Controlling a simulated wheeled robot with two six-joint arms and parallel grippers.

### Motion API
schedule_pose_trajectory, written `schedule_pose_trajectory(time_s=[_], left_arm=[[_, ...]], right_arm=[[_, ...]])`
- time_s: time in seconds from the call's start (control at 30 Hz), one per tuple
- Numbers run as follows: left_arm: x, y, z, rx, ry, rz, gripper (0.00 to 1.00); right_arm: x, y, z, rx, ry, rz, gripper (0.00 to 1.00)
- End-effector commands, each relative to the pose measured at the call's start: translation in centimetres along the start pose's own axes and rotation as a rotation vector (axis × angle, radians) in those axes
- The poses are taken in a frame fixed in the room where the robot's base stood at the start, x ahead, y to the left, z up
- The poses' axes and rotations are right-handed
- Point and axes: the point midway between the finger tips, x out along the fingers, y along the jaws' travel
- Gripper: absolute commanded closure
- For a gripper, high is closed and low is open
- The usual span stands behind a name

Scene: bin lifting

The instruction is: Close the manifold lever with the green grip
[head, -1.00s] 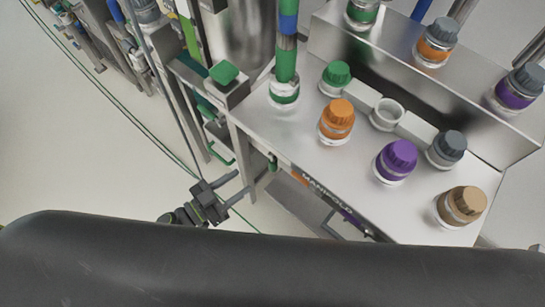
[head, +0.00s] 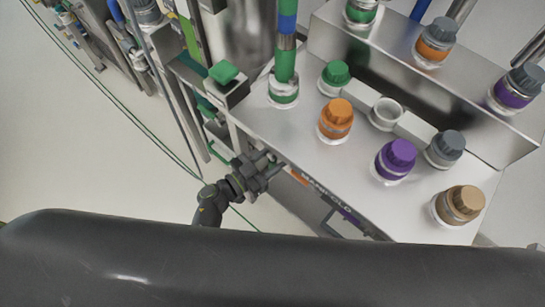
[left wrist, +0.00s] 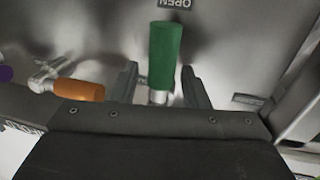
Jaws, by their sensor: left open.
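The manifold lever's green grip (left wrist: 165,55) shows in the left wrist view, pointing up the picture towards an OPEN label (left wrist: 174,3), with a metal stem below it. My left gripper (left wrist: 159,68) is open, with one finger on each side of the green grip and a visible gap on both sides. I cannot tell how far the fingers are from it in depth. In the head view my left gripper (head: 272,166) is at the front edge of the manifold (head: 300,150) and hides the green grip. My right gripper is not in view.
An orange grip (left wrist: 80,90) on another lever lies left of the green one, and a purple grip (left wrist: 6,73) shows at the far left edge. Several coloured caps, such as an orange cap (head: 337,114), stand on the manifold top. Open floor (head: 95,165) lies to the left.

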Motion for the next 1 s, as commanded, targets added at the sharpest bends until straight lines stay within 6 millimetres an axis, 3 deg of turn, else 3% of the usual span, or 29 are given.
schedule_pose_trajectory(time_s=[0.03,0.33,0.67,1.0], left_arm=[[0.0,0.0,0.0,0.000,0.000,0.000,0.62],[-0.1,0.0,0.0,0.000,0.000,0.000,1.00],[-0.1,-0.1,-0.1,0.011,-0.003,0.000,1.00],[-0.2,-0.5,-0.4,0.166,-0.035,0.002,1.00]], right_arm=[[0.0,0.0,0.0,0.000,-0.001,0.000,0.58],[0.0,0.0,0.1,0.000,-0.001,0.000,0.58],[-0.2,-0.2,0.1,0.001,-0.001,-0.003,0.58],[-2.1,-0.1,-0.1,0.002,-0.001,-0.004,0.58]])
